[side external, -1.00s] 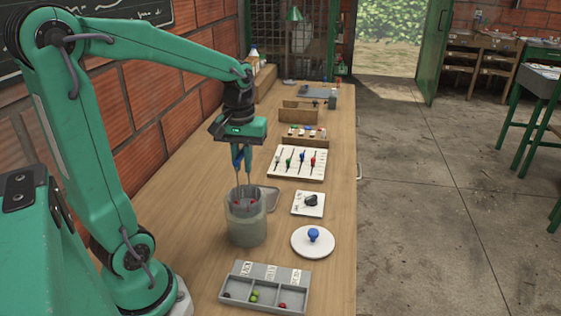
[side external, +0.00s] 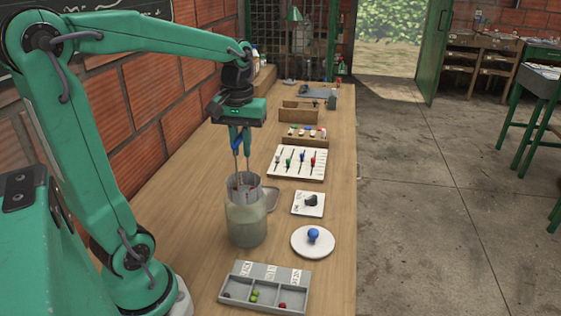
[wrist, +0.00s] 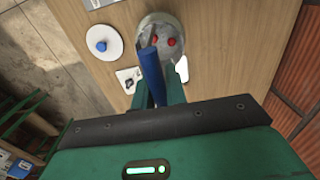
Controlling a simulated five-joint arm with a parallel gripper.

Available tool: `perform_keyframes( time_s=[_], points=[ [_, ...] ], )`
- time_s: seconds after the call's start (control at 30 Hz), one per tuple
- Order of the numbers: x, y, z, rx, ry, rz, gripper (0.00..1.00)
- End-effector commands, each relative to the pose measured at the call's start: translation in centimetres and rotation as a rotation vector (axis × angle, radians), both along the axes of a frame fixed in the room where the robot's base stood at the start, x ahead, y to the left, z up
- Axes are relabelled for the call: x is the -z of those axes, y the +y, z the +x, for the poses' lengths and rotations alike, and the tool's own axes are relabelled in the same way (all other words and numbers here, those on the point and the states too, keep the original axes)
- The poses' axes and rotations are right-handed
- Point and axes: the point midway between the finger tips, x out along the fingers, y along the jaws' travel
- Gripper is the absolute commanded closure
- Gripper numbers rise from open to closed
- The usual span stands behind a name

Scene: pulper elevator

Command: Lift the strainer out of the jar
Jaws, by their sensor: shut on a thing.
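The jar (side external: 246,225) is a squat, cloudy grey-green vessel standing upright on the bench. The strainer (side external: 243,191) is a grey cup with thin upright wires and a blue handle (side external: 237,142). Its upper part stands above the jar's mouth, and its lower part is hidden in the jar. Red balls (wrist: 157,42) lie in the strainer in the wrist view. My gripper (side external: 240,137) is shut on the blue handle above the jar. The strainer looks roughly upright.
A white lid with a blue knob (side external: 313,236) lies right of the jar. A divided tray (side external: 265,288) with small balls is in front. A dial plate (side external: 308,203) and a slider board (side external: 297,162) sit behind. A brick wall (side external: 160,110) runs along the left.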

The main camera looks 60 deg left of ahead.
Motion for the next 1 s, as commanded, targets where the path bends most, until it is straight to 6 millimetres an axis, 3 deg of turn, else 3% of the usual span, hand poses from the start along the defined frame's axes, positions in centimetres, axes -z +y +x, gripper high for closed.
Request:
perform_keyframes(
  time_s=[0.5,1.0],
  points=[
    [-2.0,0.0,0.0,0.000,0.000,0.000,1.00],
    [-2.2,0.0,0.0,0.000,-0.001,0.000,1.00]
  ],
)
